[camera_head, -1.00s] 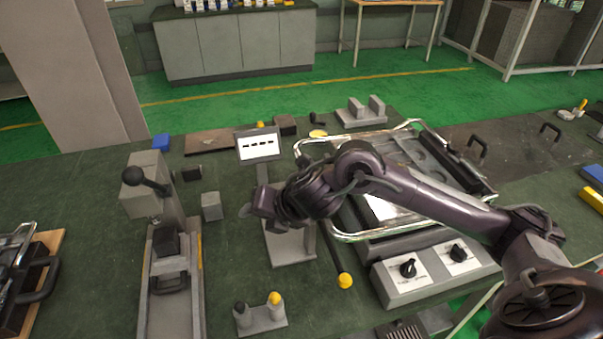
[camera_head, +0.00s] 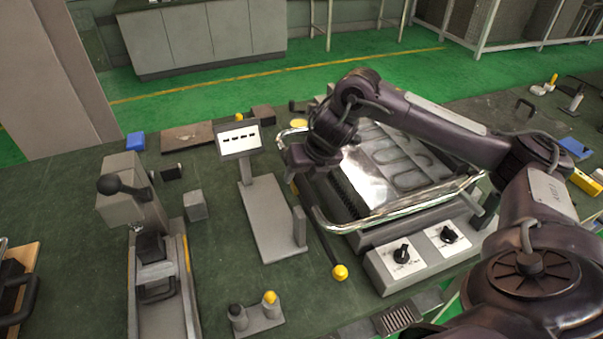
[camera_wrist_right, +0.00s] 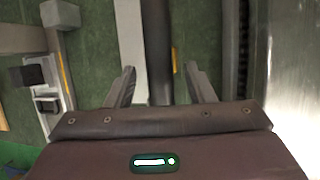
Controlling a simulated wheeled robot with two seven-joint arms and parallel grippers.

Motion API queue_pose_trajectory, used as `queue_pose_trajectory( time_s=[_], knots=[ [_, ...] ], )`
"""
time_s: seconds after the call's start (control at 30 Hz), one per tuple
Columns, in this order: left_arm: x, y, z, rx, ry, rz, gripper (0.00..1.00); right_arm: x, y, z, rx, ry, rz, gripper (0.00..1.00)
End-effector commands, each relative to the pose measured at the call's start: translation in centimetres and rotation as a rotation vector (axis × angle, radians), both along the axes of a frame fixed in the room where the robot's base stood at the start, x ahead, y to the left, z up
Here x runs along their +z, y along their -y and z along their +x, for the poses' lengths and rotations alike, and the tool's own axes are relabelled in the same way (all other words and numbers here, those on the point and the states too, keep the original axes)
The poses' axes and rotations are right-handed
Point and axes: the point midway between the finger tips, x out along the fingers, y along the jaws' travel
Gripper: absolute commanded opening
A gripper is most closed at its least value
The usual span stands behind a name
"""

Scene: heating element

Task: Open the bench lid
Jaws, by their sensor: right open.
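The heating bench (camera_head: 375,270) stands right of centre in the head view, with a shiny top, U-shaped element outlines and a chrome rail (camera_head: 400,213) around it. I cannot tell which part is the lid. A dark lever (camera_head: 326,243) with a yellow ball end (camera_head: 340,272) runs along its left side. My right gripper (camera_head: 290,162) is above the bench's left edge, near the lever's upper part. In the right wrist view the right gripper (camera_wrist_right: 158,85) is open, with a dark bar (camera_wrist_right: 157,40), likely the lever, lined up between its fingers. Contact cannot be told. My left gripper is out of view.
A grey display stand (camera_head: 262,205) is just left of the bench. A grey press (camera_head: 130,205) stands further left. A small block with two knobs (camera_head: 257,318) is at the front. Bench knobs (camera_head: 402,253) face forward. My right arm passes over the bench.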

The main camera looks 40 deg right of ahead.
Motion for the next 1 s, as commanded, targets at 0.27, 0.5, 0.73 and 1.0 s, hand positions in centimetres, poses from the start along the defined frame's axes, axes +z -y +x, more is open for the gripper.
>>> queue_pose_trajectory(
  time_s=[0.27, 0.5, 0.73, 1.0],
  knots=[
    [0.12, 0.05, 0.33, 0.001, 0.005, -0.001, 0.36, -0.60, -0.04, 0.29, 0.000, 0.002, 0.000, 0.49],
    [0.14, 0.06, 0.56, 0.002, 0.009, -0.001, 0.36, -0.59, -0.05, 0.28, 0.000, 0.001, 0.000, 0.28],
    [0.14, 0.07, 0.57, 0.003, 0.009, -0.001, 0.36, -0.57, -0.04, 0.28, 0.000, 0.001, 0.000, 0.00],
    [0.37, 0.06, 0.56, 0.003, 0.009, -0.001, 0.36, 0.01, -0.06, 0.31, -0.002, 0.005, 0.009, 0.00]
  ],
)
